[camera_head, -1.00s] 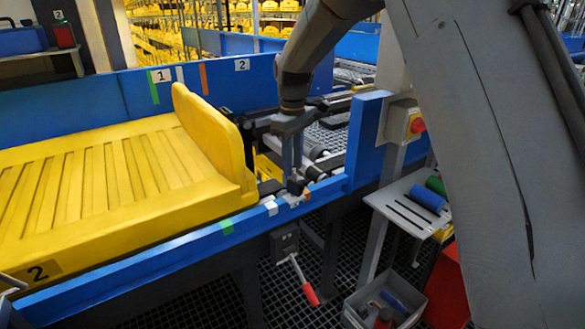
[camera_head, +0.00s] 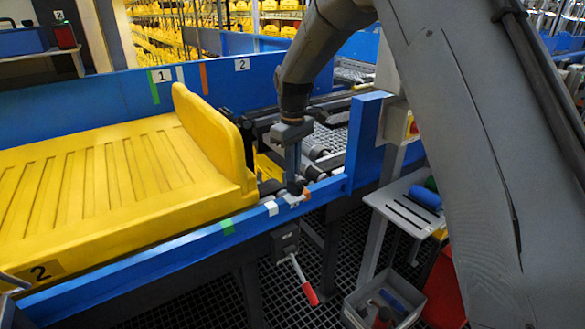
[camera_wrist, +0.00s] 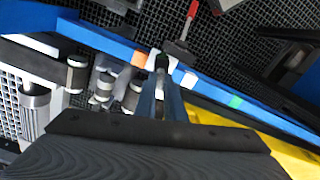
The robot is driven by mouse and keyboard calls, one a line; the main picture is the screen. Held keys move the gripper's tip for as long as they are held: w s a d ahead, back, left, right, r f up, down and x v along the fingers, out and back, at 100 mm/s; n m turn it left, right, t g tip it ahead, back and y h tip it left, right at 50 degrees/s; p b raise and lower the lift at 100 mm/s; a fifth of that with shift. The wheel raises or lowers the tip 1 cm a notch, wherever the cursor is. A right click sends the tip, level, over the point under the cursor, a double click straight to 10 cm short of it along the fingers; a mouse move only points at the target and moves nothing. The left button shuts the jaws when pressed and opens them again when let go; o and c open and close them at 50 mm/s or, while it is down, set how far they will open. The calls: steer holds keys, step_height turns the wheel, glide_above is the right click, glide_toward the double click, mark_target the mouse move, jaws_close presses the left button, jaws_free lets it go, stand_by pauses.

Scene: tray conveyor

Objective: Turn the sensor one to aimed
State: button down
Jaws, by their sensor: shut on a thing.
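Sensor one appears as a small dark block (camera_wrist: 162,62) on the near blue rail, by the orange and white marks. In the head view it is mostly hidden by my fingertips. My gripper (camera_head: 294,184) points down at the rail, just right of the yellow tray (camera_head: 110,195). In the wrist view my gripper (camera_wrist: 164,76) has its two fingers close together, shut on the sensor. Which way the sensor faces is too small to tell.
The blue rail (camera_head: 190,248) carries green, white and orange marks. A red-handled lever (camera_head: 303,282) hangs below it. A blue post (camera_head: 365,140) stands right of my gripper. A grey bin (camera_head: 407,297) and a small shelf (camera_head: 397,207) are at the lower right.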

steer(key=shift+m+p, duration=0.75)
steer(key=shift+m, duration=0.85)
steer(key=c, duration=1.8)
jaws_free()
steer(key=shift+c, duration=0.2)
steer(key=shift+r+b, duration=0.55)
steer(key=shift+r, duration=3.4)
steer(key=shift+s, duration=0.1)
